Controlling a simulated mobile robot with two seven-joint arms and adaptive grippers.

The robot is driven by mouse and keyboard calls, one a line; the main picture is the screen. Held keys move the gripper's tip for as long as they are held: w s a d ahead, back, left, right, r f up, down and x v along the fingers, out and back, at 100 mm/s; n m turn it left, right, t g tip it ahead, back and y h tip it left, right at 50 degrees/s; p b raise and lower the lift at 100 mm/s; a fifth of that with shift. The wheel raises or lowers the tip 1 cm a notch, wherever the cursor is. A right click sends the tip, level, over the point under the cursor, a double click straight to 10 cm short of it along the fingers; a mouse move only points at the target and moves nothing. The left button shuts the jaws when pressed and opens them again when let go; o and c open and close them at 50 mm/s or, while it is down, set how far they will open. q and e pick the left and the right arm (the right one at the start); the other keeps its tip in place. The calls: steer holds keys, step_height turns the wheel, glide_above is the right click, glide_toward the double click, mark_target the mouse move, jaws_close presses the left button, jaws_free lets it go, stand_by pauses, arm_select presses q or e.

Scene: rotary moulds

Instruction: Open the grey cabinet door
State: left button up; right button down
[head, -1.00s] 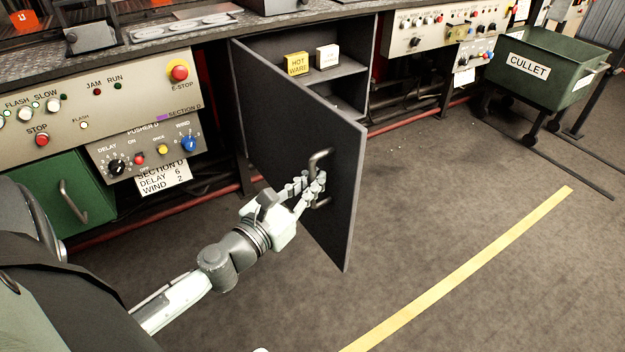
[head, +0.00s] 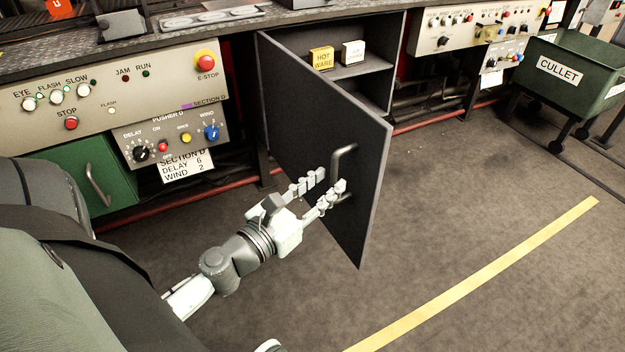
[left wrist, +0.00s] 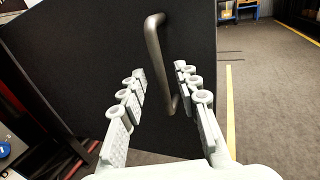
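The grey cabinet door (head: 325,140) stands swung well out from its cabinet (head: 398,50), and shelves show inside. Its bent metal handle (head: 341,160) is on the door face toward me; it also shows in the left wrist view (left wrist: 153,45). My left gripper (head: 329,182) is at the handle's lower part, with its fingers spread apart. In the left wrist view the open fingers (left wrist: 160,75) point at the door, and the handle's lower part lies between or just beyond the tips. I see no clear grip on it.
A yellow "HOT WARE" block (head: 321,57) and a white block (head: 353,51) sit on the cabinet shelf. A green drawer front (head: 85,180) and control panels are left. A green CULLET cart (head: 572,75) stands right. Floor right of the door is clear, with a yellow line (head: 480,270).

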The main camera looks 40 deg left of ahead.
arm_select(q)
steer(key=shift+s+a, duration=0.1)
steer(key=shift+s, duration=2.1)
